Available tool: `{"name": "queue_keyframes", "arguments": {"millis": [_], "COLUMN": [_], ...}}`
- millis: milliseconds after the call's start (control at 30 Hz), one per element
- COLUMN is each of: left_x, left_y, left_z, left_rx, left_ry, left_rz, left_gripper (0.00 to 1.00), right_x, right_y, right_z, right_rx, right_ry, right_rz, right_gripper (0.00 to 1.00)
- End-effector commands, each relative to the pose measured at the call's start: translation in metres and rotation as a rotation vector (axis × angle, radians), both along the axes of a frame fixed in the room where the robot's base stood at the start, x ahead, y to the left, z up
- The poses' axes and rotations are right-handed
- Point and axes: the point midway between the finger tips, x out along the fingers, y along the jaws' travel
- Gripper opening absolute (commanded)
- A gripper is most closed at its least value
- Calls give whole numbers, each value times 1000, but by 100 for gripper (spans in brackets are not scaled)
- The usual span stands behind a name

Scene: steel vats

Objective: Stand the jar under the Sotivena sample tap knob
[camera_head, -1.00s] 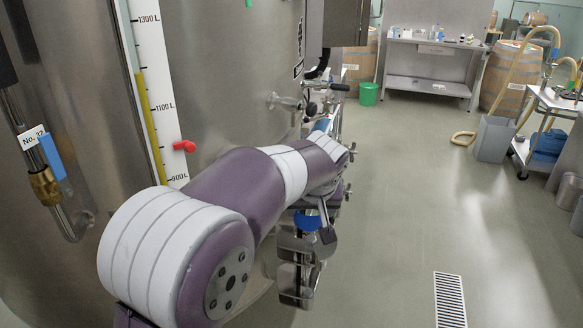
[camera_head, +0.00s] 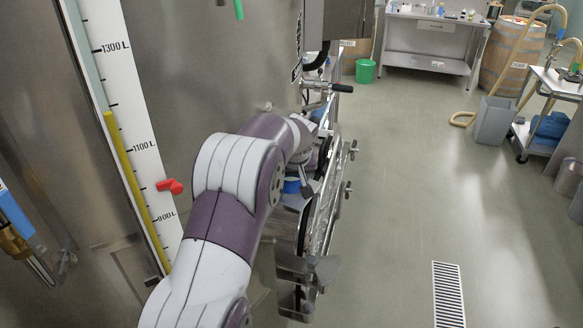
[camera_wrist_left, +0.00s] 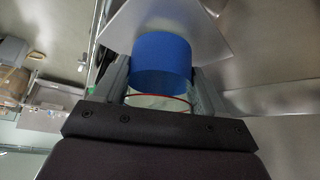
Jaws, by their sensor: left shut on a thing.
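My left gripper (camera_wrist_left: 160,88) is shut on the jar, with a finger on either side of it. The jar (camera_wrist_left: 158,101) has a blue top part (camera_wrist_left: 162,62) and a clear band with a red line. In the head view a small blue patch (camera_head: 291,186) by my left wrist is probably the jar; the rest is hidden by my arm. A metal valve with a black handle (camera_head: 328,87) sticks out at the tank's right side. I cannot tell which fitting is the Sotivena sample tap knob. My right gripper is not in view.
A large steel tank (camera_head: 200,75) with a level scale (camera_head: 130,120) and a red knob (camera_head: 170,186) fills the left. A steel frame (camera_head: 322,215) stands close right of my arm. A pale plate (camera_wrist_left: 215,28) lies beyond the jar.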

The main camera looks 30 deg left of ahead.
Motion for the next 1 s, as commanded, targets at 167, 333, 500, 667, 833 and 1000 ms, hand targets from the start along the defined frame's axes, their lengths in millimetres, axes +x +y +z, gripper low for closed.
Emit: {"name": "queue_keyframes", "arguments": {"millis": [167,333,500,667,833,1000], "left_x": [5,5,5,5,4,-12], "left_y": [3,3,3,3,2,-10], "left_z": [-5,-6,-7,-7,-1,31], "left_rx": [2,2,1,1,1,2], "left_ry": [-4,-4,-3,-3,-5,-10], "left_rz": [0,0,0,0,0,-1], "left_gripper": [36,36,98,98,98,98], "right_x": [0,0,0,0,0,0], "right_y": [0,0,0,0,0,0], "right_z": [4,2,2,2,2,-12], "right_rx": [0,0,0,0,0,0], "right_ry": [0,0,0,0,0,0], "right_rz": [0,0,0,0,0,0], "right_gripper": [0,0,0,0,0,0]}}
